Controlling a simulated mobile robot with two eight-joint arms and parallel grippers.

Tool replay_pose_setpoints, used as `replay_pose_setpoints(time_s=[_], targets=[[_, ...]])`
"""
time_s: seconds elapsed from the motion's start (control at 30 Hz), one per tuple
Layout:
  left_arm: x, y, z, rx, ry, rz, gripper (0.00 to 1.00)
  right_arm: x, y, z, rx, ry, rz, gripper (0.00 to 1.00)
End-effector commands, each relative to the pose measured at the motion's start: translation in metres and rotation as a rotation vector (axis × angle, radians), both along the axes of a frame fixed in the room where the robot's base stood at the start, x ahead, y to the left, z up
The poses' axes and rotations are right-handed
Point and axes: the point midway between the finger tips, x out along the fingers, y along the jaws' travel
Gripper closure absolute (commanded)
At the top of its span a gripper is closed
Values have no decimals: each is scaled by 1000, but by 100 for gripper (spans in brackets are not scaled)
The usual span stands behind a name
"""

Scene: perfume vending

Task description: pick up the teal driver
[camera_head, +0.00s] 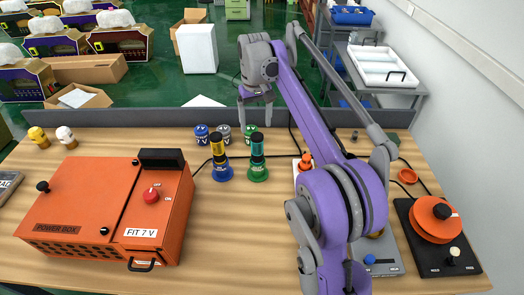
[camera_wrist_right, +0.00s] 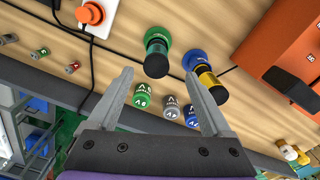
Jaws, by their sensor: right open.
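The teal driver (camera_head: 257,148) stands upright in a green round base on the wooden table, with a dark band at its top. In the right wrist view the teal driver (camera_wrist_right: 157,45) lies just beyond the gap between the fingertips. My right gripper (camera_head: 256,98) is open and empty, above and behind the driver near the table's back edge. Its two spread fingers also show in the right wrist view (camera_wrist_right: 159,74). My left gripper is not in view.
A yellow driver (camera_head: 217,149) in a blue base stands close left of the teal one. Small blue, grey and green labelled cans (camera_head: 250,133) stand behind. An orange power box (camera_head: 80,205) is at left. An orange-knobbed device (camera_head: 435,220) is at right.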

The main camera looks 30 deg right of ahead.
Motion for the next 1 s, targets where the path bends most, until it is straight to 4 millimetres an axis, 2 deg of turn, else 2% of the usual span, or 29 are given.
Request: replay_pose_setpoints(time_s=[0.13, 0.4, 0.57, 0.83, 1.0], targets=[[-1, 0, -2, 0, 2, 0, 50, 2, -2, -11, 2, 6, -1, 17], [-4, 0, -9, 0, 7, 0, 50, 2, -2, -51, 2, 5, -1, 17], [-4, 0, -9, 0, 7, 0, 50, 3, -3, -61, 2, 4, -1, 17], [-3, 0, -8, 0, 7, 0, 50, 7, -9, -99, 2, 4, -1, 17], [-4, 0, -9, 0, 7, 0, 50, 6, -9, -109, 2, 4, -1, 17]])
